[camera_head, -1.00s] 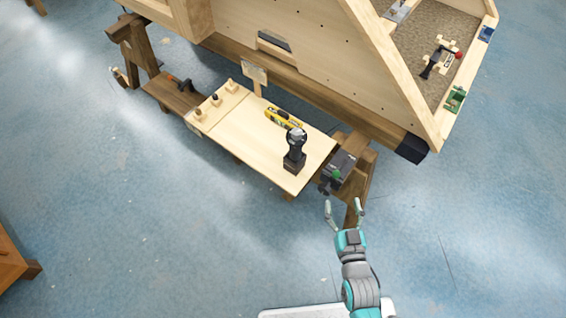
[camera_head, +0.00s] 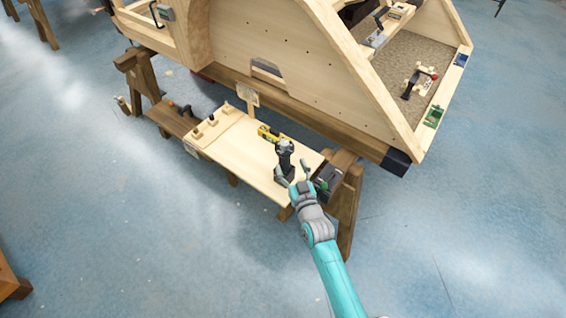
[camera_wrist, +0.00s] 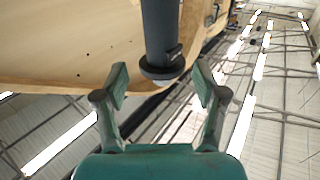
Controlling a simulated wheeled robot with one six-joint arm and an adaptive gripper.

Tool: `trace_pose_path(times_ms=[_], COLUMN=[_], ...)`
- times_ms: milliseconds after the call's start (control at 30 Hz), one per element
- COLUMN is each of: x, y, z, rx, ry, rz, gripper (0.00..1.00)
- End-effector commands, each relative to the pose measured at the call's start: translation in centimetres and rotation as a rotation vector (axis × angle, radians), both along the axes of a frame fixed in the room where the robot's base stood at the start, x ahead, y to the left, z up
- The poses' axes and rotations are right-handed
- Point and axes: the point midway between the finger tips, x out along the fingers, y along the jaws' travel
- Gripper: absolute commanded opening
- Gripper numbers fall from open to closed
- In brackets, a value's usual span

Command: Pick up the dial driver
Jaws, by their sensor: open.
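The dial driver appears to be the black upright tool (camera_head: 285,156), standing near the right end of a light wooden board (camera_head: 250,160). My gripper (camera_head: 293,173) is open, with its fingers close to the tool's lower part. In the wrist view a dark cylinder with a flared rim (camera_wrist: 161,45), apparently part of that tool, lies just beyond and between my open fingertips (camera_wrist: 162,82). No grip on it shows. The gripper hides part of the tool's base in the head view.
A yellow tool (camera_head: 268,134) lies behind it on the board, and small wooden pegs (camera_head: 205,125) stand at the left. A dark grey clamp-like device (camera_head: 326,180) is right beside my gripper. The large wooden bodyframe (camera_head: 270,40) rises behind.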

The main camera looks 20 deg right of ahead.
Motion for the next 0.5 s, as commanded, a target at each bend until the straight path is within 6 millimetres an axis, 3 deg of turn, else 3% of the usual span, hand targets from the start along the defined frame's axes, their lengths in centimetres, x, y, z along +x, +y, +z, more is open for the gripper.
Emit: trace_pose_path(times_ms=[267,500], x=[1.9,4.9], y=[0.0,0.3], z=[0.0,-0.2], rx=[-0.001,-0.001], ry=[0.0,-0.002], rz=[0.001,0.004], gripper=[0.71,0.71])
